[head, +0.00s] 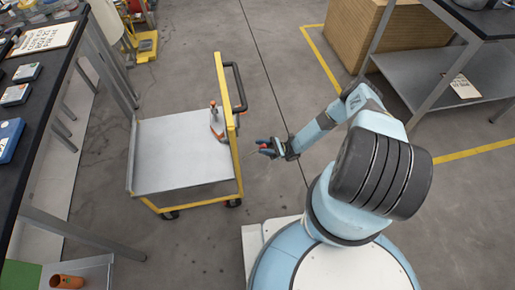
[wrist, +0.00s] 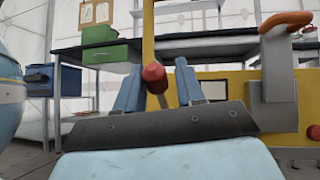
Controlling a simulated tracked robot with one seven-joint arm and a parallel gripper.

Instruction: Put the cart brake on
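The cart (head: 180,155) stands left of my arm, with a grey deck, yellow end frame and black push handle (head: 240,88). The brake lever (head: 213,108) stands at the frame's inner side, with an orange grip and grey mount. In the wrist view the orange grip (wrist: 285,21) tops a grey lever body at the right and leans right. My gripper (head: 266,147) is right of the frame, apart from the lever. In the wrist view my gripper (wrist: 158,88) has its fingers spread. A red cylinder (wrist: 153,77) shows between them with gaps; what it belongs to is unclear.
A black-topped workbench (head: 60,75) stands along the left. A shelf table (head: 440,75) and a wooden box (head: 385,35) are at the upper right. Grey floor (head: 290,70) is open behind my gripper. An orange cup (head: 66,281) is at the lower left.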

